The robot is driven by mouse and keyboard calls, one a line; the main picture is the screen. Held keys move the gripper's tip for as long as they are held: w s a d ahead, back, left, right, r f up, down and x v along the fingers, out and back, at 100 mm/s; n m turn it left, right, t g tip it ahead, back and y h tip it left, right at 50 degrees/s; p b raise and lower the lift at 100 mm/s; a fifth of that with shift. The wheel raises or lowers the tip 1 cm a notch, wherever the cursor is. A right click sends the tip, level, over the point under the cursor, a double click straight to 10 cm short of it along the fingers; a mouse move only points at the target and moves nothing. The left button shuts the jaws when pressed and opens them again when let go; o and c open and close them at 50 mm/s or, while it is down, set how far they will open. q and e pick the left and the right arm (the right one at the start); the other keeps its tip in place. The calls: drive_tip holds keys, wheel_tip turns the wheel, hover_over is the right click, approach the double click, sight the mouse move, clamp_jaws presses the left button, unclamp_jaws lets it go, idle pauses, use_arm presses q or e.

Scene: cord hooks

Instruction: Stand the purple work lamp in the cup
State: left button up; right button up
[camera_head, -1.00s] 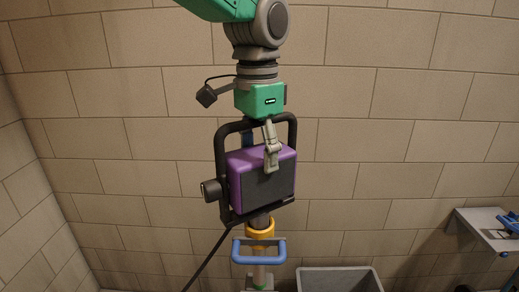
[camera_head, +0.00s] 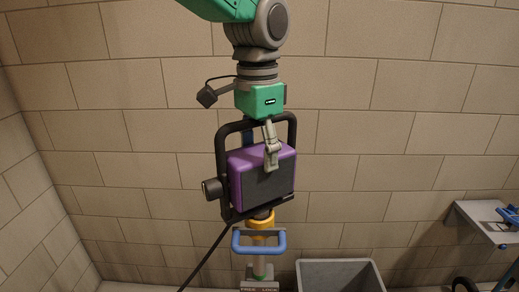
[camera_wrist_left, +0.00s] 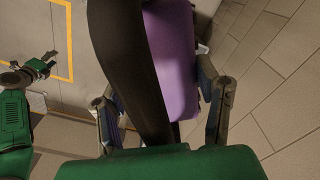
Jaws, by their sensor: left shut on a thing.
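The purple work lamp (camera_head: 263,178) hangs upright in its black tubular frame in the middle of the head view. My left gripper (camera_head: 268,148) comes down from above and is shut on the top of that frame. One finger lies before the lamp's face. In the left wrist view, the black bar and purple housing (camera_wrist_left: 173,55) show between the fingers (camera_wrist_left: 162,108). The cup, a yellow ring (camera_head: 260,221) on a post, is directly under the lamp. The lamp's lower end meets the ring in the picture; I cannot tell how deep it sits.
A blue handle (camera_head: 259,243) sits on the post below the ring, above a plate marked FREE and LOCK. A grey bin (camera_head: 340,276) stands to the right. A shelf (camera_head: 484,221) with blue tools is farther right. A dark cord runs down left from the lamp.

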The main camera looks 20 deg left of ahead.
use_arm(q)
drive_tip(key=shift+r, duration=0.1)
drive_tip(key=o, duration=1.7)
drive_tip(key=shift+o, duration=0.4)
drive_tip(key=shift+s, duration=0.1)
drive_tip(key=shift+r, duration=0.45)
wheel_tip(320, 180, up, 11)
drive_tip(key=shift+f, duration=0.1)
